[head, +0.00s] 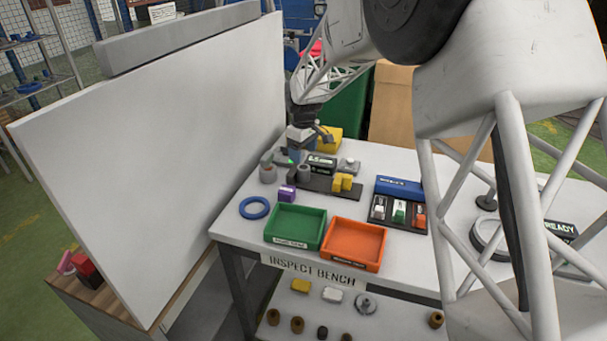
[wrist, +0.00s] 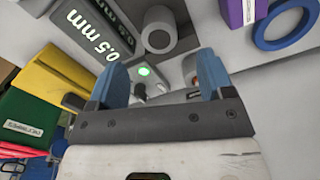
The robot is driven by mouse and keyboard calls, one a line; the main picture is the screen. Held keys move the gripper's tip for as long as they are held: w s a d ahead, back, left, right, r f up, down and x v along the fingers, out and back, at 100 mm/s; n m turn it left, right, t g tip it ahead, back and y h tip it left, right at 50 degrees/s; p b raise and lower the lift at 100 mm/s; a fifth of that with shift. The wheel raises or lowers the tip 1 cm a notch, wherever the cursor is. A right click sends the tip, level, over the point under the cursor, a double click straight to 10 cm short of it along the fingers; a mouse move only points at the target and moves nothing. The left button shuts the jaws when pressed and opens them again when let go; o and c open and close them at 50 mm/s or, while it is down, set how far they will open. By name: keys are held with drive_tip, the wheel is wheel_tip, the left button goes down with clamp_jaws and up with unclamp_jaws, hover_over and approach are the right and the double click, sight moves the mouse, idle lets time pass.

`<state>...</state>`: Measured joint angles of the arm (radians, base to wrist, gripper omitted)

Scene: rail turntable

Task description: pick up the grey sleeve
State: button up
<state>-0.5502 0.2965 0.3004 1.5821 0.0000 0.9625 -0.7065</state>
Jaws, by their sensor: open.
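The grey sleeve (head: 303,174) is a short grey cylinder standing on the bench beside the block marked 0.5 mm (head: 320,163). In the wrist view the sleeve (wrist: 158,28) lies ahead of the fingertips, near the top centre, with its round end showing. My gripper (head: 297,149) hangs just behind the sleeve in the head view. Its two blue fingers (wrist: 161,80) are apart with nothing held between them; a green light shows in the gap. The sleeve is outside the fingers, and its lower part is partly hidden.
Another grey cylinder (head: 267,172) stands left of the sleeve. A purple block (head: 287,193), blue ring (head: 254,208), green tray (head: 295,228) and orange tray (head: 355,244) sit in front. A yellow block (head: 343,182) stands to the right. A tall white panel (head: 150,160) bounds the left.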

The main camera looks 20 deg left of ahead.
sight(304, 167)
drive_tip(key=shift+d+f, duration=0.15)
drive_tip(key=shift+f, duration=2.45)
drive_tip(key=c, duration=1.3)
drive_tip(key=shift+r, duration=0.15)
drive_tip(key=shift+r, duration=4.9)
